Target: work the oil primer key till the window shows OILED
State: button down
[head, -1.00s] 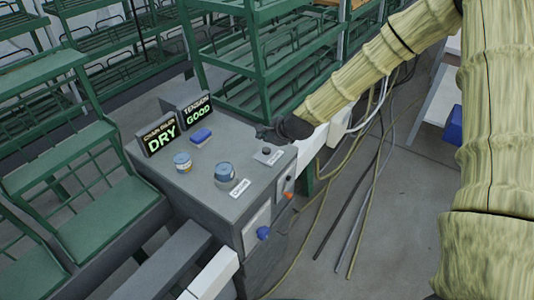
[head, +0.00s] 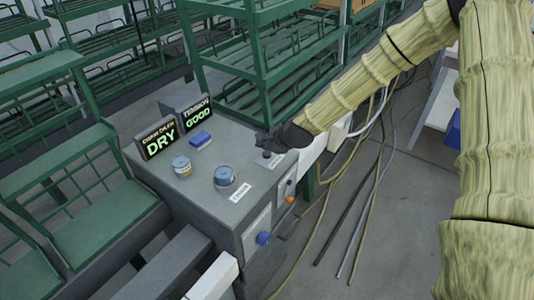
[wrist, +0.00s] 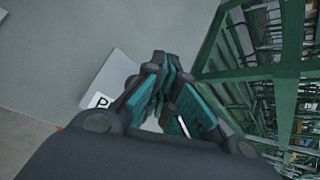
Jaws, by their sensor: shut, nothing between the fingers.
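The chain oiler window (head: 160,138) on the grey console reads DRY. A small dark key (head: 267,153) stands on a pale labelled plate (head: 272,162) at the console's right rear; the label is too small to read in the head view. My gripper (head: 264,141) is shut and empty, its tips just above and behind that key; I cannot tell whether they touch it. In the wrist view, the closed fingers (wrist: 165,68) with teal pads lie over the plate (wrist: 116,80), whose label shows a P. The key is hidden there by the fingers.
The grey console (head: 205,210) also bears a tension window (head: 195,115) reading GOOD, a blue block (head: 200,139) and two blue-topped knobs (head: 181,166) (head: 224,175). Green racks (head: 270,70) stand close behind.

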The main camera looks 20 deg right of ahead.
aim_at(264, 154)
jog(key=shift+f, duration=0.2)
dwell(0.6)
jog(key=shift+f+b, duration=0.25)
jog(key=shift+b, duration=0.15)
jog(key=shift+f+b, duration=0.45)
jog(key=shift+f, duration=0.1)
dwell(0.8)
jog(key=shift+r, duration=0.2)
jog(key=shift+r+p, duration=0.6)
jog(key=shift+r, duration=0.2)
jog(key=shift+r+p, duration=1.5)
jog(key=shift+r, duration=1.05)
jog(key=shift+a+f, duration=0.1)
